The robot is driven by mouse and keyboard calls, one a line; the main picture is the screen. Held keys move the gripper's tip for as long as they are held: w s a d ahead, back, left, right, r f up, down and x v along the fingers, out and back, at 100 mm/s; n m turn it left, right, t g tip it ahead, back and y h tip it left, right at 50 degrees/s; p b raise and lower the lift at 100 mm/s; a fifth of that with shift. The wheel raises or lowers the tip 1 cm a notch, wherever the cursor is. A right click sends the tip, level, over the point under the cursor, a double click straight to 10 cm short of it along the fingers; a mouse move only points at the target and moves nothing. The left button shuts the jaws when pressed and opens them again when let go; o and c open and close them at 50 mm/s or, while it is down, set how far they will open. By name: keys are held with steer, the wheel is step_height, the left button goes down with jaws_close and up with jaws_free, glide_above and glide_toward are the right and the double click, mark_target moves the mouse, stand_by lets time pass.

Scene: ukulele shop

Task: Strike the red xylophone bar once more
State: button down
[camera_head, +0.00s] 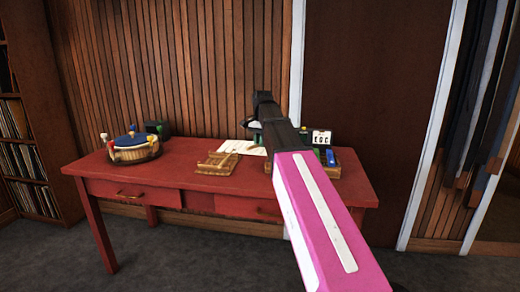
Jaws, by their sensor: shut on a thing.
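My arm reaches from the lower right up over the red table. Its black end bends down at the top. My gripper (252,125) shows only as a small pale and dark patch beside the arm. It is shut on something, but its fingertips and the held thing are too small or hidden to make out.
A slatted wall stands behind. The table's front middle is clear.

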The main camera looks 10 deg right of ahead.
steer(key=shift+r, duration=0.3)
steer(key=shift+f, duration=0.1)
